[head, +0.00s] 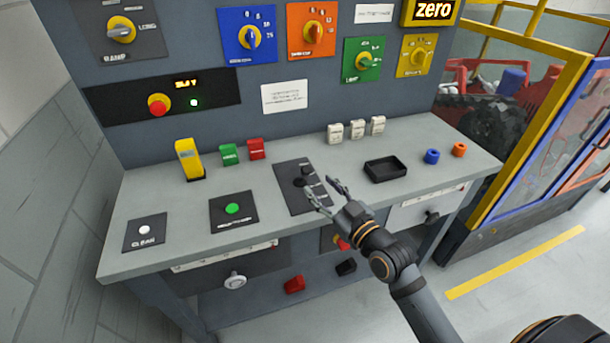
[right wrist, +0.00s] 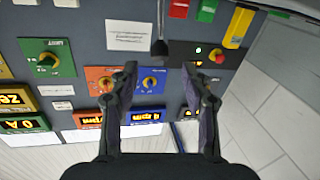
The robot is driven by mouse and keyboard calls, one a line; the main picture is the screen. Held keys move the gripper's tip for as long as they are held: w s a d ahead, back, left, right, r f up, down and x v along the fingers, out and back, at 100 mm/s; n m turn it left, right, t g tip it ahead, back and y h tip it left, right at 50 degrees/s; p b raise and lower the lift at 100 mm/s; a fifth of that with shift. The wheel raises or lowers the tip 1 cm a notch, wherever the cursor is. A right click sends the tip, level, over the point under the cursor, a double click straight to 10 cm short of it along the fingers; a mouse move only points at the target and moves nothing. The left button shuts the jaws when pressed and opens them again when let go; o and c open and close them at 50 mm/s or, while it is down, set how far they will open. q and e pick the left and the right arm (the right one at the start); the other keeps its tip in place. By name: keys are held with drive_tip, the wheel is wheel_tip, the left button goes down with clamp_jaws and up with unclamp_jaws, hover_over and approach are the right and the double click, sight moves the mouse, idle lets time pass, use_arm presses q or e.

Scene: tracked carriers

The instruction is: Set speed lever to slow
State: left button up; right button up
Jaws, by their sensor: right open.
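The speed lever's dark plate (head: 290,198) lies on the grey bench top, right of the green button. A black lever knob (head: 299,182) shows on it, partly close to my fingers; the plate's labels are too small to read. My right gripper (head: 322,186) is open over the right side of this plate. In the right wrist view a black stick with a dark knob (right wrist: 159,47) shows ahead, between and beyond the open fingertips (right wrist: 160,72). I see no contact between the fingers and the knob. My left gripper is not in view.
A green button plate (head: 234,212) and a white button plate (head: 145,231) lie left. Yellow, green and red blocks (head: 257,149) stand behind. A black tray (head: 385,169) and blue and orange rings (head: 432,156) lie right. The panel with dials rises at the back.

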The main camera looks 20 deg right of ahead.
sight(308, 171)
drive_tip(key=x, duration=0.2)
drive_tip(key=shift+w+a+f, duration=0.1)
drive_tip(key=shift+w+f, duration=0.1)
drive_tip(key=shift+w, duration=0.2)
drive_tip(key=x, duration=0.4)
drive_tip(key=shift+r, duration=0.15)
drive_tip(key=shift+w, duration=0.3)
drive_tip(key=shift+w+a, duration=0.1)
drive_tip(key=shift+w, duration=0.1)
drive_tip(key=shift+c, duration=0.5)
drive_tip(key=c, duration=0.7)
clamp_jaws()
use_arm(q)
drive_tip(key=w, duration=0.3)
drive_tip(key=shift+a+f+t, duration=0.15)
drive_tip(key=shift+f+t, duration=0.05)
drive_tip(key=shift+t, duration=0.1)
